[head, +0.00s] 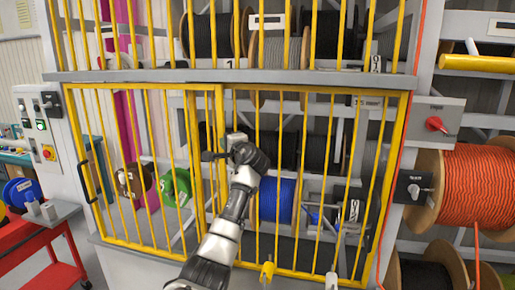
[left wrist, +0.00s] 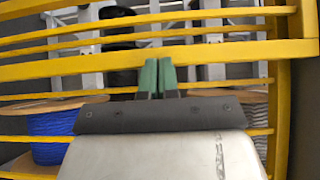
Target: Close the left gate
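The left gate (head: 147,88) is a yellow barred frame on the lower level of the cage shelf in the head view. A black handle (head: 86,182) is on its left side. Its right edge overlaps the left end of the neighbouring yellow barred panel (head: 320,92); I cannot tell how far it stands open. My left gripper (head: 211,155) is by the upright bars where the two meet. In the left wrist view its green fingertips (left wrist: 158,77) are together, right at a yellow bar (left wrist: 90,66), with nothing seen between them. Whether they touch it is unclear. My right gripper is not in view.
Behind the bars are a green reel (head: 176,187) and a blue reel (head: 276,200). A large orange reel (head: 478,187) stands at right, near a red rotary switch (head: 436,124). A red cart (head: 40,240) and a control box (head: 40,125) are at left.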

